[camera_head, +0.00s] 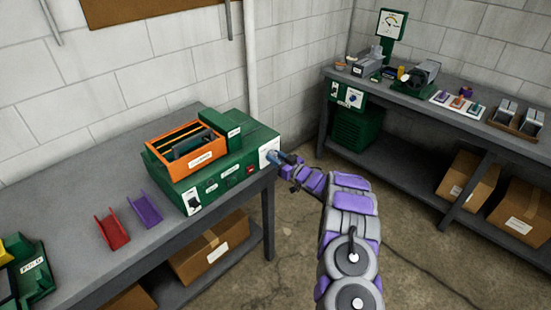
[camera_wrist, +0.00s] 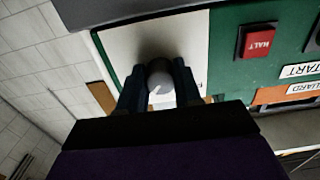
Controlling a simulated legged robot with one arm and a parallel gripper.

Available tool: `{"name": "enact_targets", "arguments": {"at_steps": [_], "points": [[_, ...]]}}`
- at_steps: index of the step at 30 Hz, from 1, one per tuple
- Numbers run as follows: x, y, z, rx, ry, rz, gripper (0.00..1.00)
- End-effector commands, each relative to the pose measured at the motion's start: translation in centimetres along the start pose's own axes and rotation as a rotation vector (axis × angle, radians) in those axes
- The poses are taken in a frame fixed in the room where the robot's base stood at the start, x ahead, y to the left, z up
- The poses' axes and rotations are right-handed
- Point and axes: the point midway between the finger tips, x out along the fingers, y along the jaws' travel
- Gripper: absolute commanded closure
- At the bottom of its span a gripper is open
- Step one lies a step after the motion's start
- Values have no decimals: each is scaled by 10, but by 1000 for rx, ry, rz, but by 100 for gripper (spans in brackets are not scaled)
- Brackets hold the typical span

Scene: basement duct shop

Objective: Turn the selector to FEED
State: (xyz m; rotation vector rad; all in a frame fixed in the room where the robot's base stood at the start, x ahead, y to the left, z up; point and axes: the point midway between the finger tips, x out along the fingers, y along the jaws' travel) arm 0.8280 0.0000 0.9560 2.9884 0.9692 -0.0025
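The selector shows in the wrist view as a rounded grey knob (camera_wrist: 160,82) with a light mark on its face. It sits on a white plate (camera_wrist: 118,45) on the green machine (camera_wrist: 225,55). My gripper (camera_wrist: 160,92) is at the knob, with one dark finger on each side, close against it. I cannot tell whether the fingers press on it. The plate's lettering, including any FEED mark, is mostly hidden behind my gripper. In the head view my gripper (camera_head: 283,158) reaches the white plate (camera_head: 268,152) at the right end of the machine (camera_head: 232,165); the knob is hidden there.
A red HALT button (camera_wrist: 258,41) is on the same panel, right of the plate, with a START label (camera_wrist: 303,71) beyond it. An orange bin (camera_head: 186,148) sits on the machine. Red (camera_head: 112,231) and purple (camera_head: 146,209) channels lie on the left bench (camera_head: 75,200).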

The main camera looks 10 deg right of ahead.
Motion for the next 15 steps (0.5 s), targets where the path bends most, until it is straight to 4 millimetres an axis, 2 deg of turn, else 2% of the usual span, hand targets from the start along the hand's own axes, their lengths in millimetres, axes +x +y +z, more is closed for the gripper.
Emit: {"name": "enact_targets", "arguments": {"at_steps": [1,8,15], "points": [[0,0,0,0,0,-1,74],[0,0,0,0,0,0,96],[-1,0,0,-16,-1,1,97]]}}
